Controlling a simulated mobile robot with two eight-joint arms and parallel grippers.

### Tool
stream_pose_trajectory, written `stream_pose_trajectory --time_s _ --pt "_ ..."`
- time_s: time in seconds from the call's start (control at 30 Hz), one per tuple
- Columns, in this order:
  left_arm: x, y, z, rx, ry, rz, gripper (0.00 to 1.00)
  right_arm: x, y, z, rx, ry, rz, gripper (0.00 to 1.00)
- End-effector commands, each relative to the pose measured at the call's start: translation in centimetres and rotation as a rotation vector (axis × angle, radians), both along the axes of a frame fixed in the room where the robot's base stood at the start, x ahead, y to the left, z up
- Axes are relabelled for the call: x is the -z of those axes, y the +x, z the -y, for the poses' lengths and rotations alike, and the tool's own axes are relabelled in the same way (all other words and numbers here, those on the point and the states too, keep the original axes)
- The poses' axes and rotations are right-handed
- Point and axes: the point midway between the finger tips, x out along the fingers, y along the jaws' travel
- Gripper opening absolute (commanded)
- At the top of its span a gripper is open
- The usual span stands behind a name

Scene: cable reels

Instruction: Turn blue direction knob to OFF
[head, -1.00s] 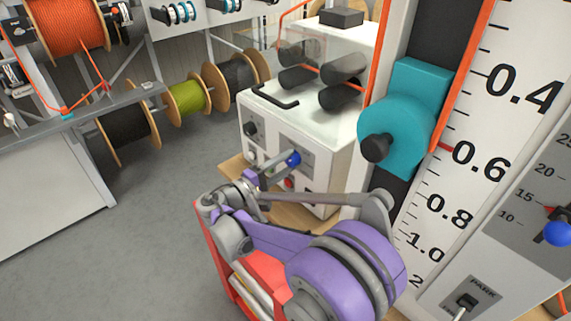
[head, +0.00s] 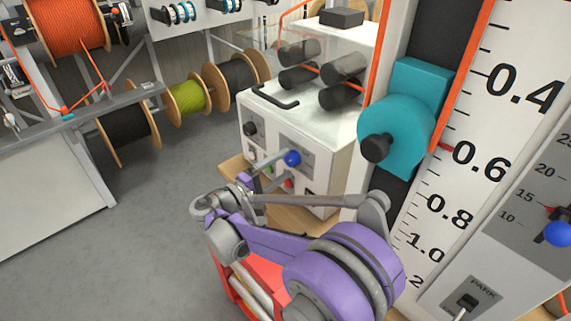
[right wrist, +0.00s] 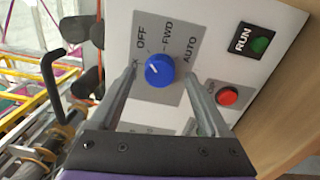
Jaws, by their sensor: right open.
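The blue direction knob (right wrist: 160,71) is on the grey plate of a white machine's front panel, with OFF, FWD and AUTO labels around it and one label partly hidden. Which label it points at is hard to tell. The knob also shows in the head view (head: 292,158). My right gripper (head: 274,172) is open and empty in front of the panel, a little short of the knob. In the right wrist view its fingers (right wrist: 159,74) stand apart on either side of the knob, not visibly touching it. My left gripper is out of view.
A green RUN button (right wrist: 260,45) and a red button (right wrist: 228,96) sit right of the knob in the wrist view. A black handle (head: 275,98) and dark rollers (head: 340,96) are on the machine. A tall scale (head: 480,150) stands to the right.

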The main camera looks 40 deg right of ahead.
Motion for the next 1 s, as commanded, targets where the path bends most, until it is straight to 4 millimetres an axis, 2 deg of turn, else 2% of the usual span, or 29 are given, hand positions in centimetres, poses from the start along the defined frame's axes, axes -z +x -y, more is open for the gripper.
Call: stream_pose_trajectory --time_s 0.2,0.43,0.6,1.0 --pt "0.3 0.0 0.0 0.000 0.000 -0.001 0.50 0.2 -0.3 -4.6 -0.005 0.002 0.000 0.80" --pt "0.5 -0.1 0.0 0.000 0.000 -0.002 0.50 0.4 -0.6 -8.2 -0.004 0.000 0.000 0.80" --pt "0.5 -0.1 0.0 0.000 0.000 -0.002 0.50 0.4 -0.8 -9.2 -0.002 0.000 0.000 0.80" --pt "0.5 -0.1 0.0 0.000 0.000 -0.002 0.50 0.4 -0.8 -9.2 -0.001 0.000 0.000 0.80"
